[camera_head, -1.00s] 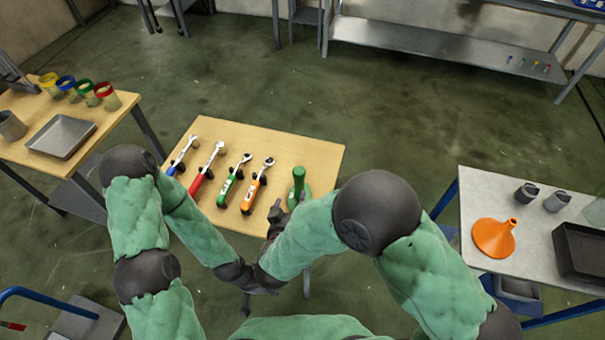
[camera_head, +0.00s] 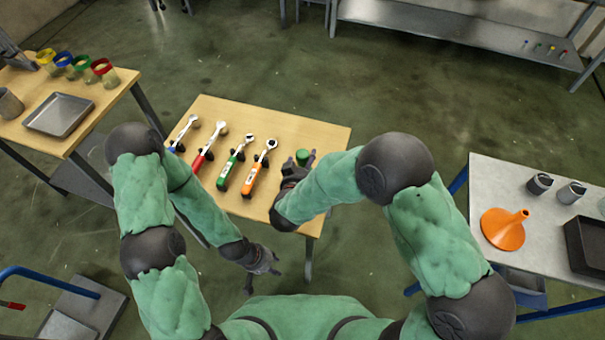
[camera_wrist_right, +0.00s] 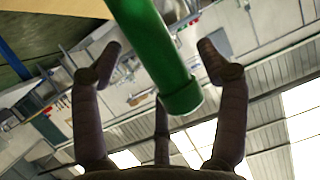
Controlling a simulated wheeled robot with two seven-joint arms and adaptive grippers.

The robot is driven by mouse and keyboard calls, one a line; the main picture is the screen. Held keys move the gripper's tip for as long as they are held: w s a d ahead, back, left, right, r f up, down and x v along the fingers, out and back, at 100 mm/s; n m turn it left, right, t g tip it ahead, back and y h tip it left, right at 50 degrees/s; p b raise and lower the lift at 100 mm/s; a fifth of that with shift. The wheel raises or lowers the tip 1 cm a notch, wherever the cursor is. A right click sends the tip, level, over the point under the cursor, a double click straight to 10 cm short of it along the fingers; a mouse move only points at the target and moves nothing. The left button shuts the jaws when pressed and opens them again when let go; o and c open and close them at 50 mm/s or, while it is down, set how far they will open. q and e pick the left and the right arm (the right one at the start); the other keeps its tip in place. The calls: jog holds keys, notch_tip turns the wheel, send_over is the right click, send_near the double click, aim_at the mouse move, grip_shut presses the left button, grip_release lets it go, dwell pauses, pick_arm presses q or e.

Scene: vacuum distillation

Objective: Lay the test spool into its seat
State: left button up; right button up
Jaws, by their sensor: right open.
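The green test spool (camera_head: 302,157) shows as a short cylinder near the right end of the wooden table. Its lower part is hidden behind my right gripper (camera_head: 299,163). In the right wrist view the spool (camera_wrist_right: 158,55) is a green tube with a flanged end, lying between the spread fingers of my right gripper (camera_wrist_right: 160,60). The fingers look apart from it, so the gripper is open around it. I cannot make out the spool's seat. My left gripper (camera_head: 264,280) hangs low in front of the table, its fingers spread and empty.
Several hand tools, among them a green-handled one (camera_head: 231,170) and an orange-handled one (camera_head: 255,175), lie in a row left of the spool on the wooden table (camera_head: 285,122). A grey table (camera_head: 500,180) at right holds an orange funnel (camera_head: 502,230). Floor between the tables is clear.

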jog(key=shift+w+d+f, duration=0.1)
jog(key=shift+w+f, duration=0.15)
jog(key=shift+w, duration=0.35)
grip_shut()
jog(key=shift+r, duration=0.15)
